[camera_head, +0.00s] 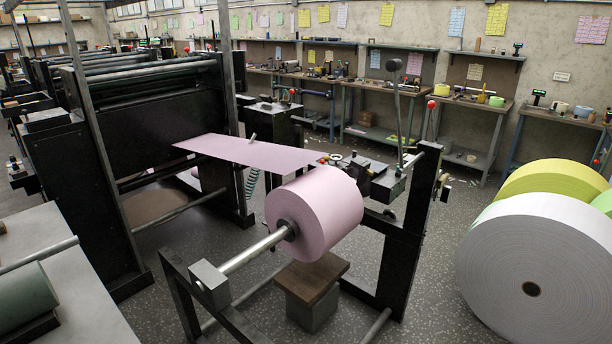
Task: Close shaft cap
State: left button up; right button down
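A pink roll (325,212) sits on a steel shaft (255,250) in a dark stand in the middle of the view. The near end of the shaft rests at a grey block (209,277) on the stand's near left side, which may be the shaft cap. I cannot tell whether either is open or closed. Neither of my grippers is in view.
A pink sheet (250,153) runs from the roll to the black machine (150,110). A wooden-topped block (312,278) stands under the roll. Large white (540,270) and yellow (552,178) rolls stand at right. The floor (432,285) between them and the stand is clear.

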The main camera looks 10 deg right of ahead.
aim_at(362, 164)
jog(key=i+l+u, duration=0.2)
jog(key=l+u, duration=0.15)
jog(key=i+l+u, duration=0.1)
jog(key=l+u, duration=0.25)
jog(key=i+l+u, duration=0.1)
jog(key=l+u, duration=0.25)
